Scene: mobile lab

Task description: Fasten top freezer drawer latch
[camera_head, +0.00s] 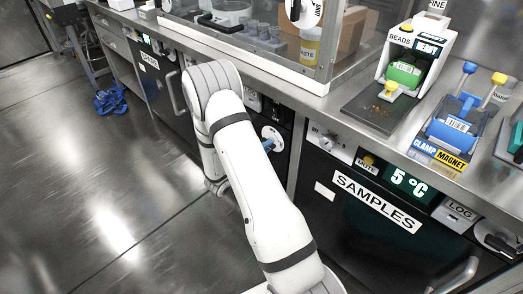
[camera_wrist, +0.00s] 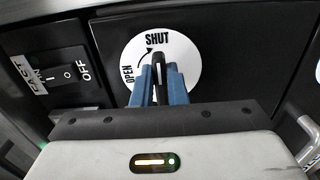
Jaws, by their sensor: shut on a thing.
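The latch is a round white dial (camera_wrist: 186,48) on a black front, marked OPEN at its left and SHUT at its top, with a curved arrow between. Its black lever (camera_wrist: 158,60) stands about upright, its tip just under the word SHUT. My gripper (camera_wrist: 158,76) has its blue fingers closed on the lever, one on each side; they hide its lower part and the dial's centre. In the head view the dial (camera_head: 272,132) shows just right of my arm, with a blue finger (camera_head: 268,145) at it. The drawer below is hidden by my arm.
A rocker switch marked OFF (camera_wrist: 68,74) sits left of the dial. A SAMPLES door (camera_head: 375,203) with a 5 °C display is at right. The steel counter (camera_head: 330,98) runs above, bearing a bead dispenser (camera_head: 405,65).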

